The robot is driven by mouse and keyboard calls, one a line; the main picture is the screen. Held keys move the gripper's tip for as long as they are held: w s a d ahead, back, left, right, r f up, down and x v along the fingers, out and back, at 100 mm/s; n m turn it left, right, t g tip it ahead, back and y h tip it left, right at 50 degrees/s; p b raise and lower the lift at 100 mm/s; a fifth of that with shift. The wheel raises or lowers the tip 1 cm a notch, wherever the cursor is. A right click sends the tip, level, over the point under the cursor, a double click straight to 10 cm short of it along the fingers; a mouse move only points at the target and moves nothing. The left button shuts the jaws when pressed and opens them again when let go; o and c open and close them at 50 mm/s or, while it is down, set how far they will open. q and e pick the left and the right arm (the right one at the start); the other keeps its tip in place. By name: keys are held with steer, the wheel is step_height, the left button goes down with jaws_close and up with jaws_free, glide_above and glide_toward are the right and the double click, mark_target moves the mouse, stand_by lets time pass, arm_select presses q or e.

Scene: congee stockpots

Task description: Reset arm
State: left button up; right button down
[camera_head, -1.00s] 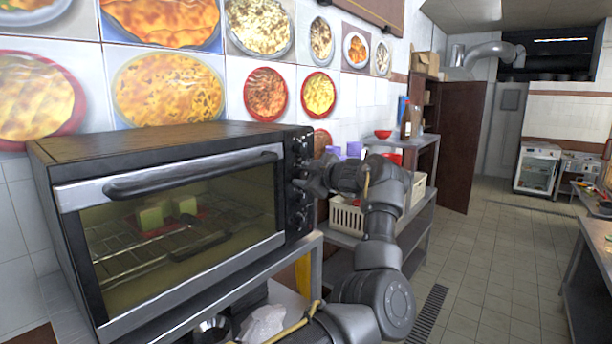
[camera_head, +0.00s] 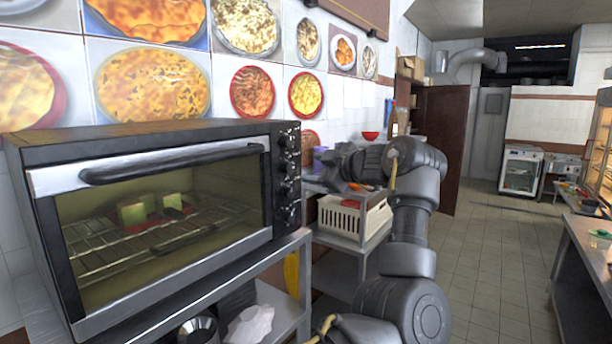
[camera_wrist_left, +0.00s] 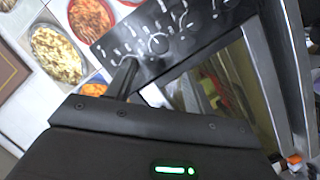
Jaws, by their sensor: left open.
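My left gripper (camera_head: 328,178) is just right of the black toaster oven's control panel in the head view, apart from it. It is open, with nothing seen in it; its fingers are partly hidden in both views. The oven (camera_head: 150,208) stands on a metal stand, its glass door closed. Green-and-white pieces (camera_head: 150,208) lie on a red plate inside. In the left wrist view, a dark finger (camera_wrist_left: 122,78) shows in front of the oven's control panel (camera_wrist_left: 160,40). My right gripper is not in view.
A white plastic basket (camera_head: 352,220) sits on a metal shelf unit behind my left arm. A red bowl (camera_head: 370,135) and bottles are further back. A counter (camera_head: 590,260) lies at the right edge. The tiled floor (camera_head: 490,250) between is clear.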

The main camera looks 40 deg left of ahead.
arm_select(q)
steer(key=shift+s+d+r, duration=0.1)
steer(key=shift+s+d, duration=0.05)
steer(key=shift+d, duration=0.25)
